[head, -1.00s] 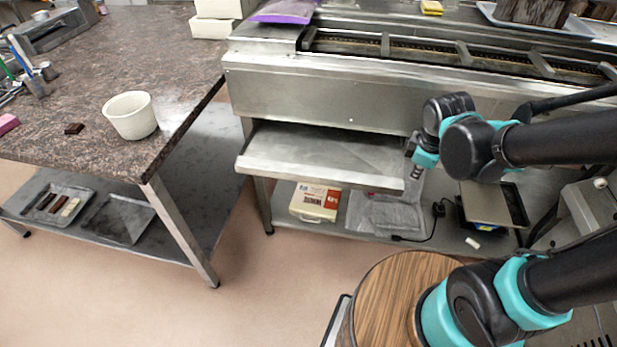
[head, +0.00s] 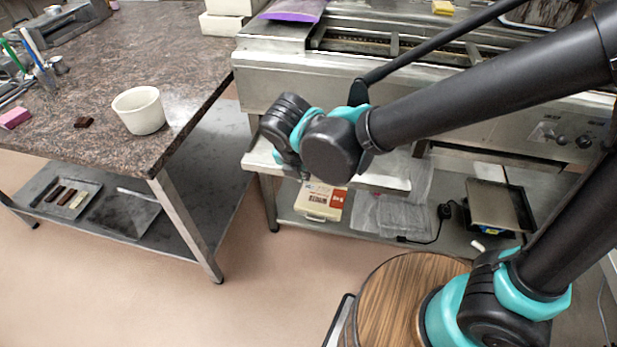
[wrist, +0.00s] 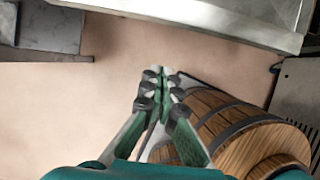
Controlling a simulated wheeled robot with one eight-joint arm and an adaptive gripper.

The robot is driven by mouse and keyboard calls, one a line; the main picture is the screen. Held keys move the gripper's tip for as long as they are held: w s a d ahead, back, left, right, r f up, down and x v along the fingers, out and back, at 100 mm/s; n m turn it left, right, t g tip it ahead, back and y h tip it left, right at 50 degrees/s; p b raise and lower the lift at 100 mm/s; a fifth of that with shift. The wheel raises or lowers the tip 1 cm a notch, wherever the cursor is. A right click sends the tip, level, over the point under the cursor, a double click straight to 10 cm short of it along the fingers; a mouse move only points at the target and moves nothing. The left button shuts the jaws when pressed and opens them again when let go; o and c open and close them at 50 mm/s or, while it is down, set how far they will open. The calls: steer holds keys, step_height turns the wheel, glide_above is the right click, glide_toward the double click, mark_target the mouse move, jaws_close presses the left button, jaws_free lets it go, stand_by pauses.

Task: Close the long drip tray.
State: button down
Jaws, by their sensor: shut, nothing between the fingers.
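The long drip tray (head: 386,178) is a flat steel tray sticking out from under the front of the steel machine. My arm covers most of it in the head view; its left front corner shows beside my wrist. Its pale metal edge also crosses the top of the wrist view (wrist: 215,20). My gripper (wrist: 161,78) is shut and empty, its fingertips together in the wrist view. The fingertips appear apart from the tray edge, with floor seen between them. In the head view my wrist hides the gripper.
A stone-topped table (head: 120,75) with a white bowl (head: 139,112) stands at left. A lower shelf under the machine holds a box (head: 320,201), plastic bags (head: 392,215) and a scale (head: 493,205).

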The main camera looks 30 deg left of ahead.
steer(key=w+a+f, duration=0.2)
steer(key=w+f, duration=0.5)
steer(key=f, duration=0.2)
steer(key=shift+w+f, duration=0.15)
stand_by(0.5)
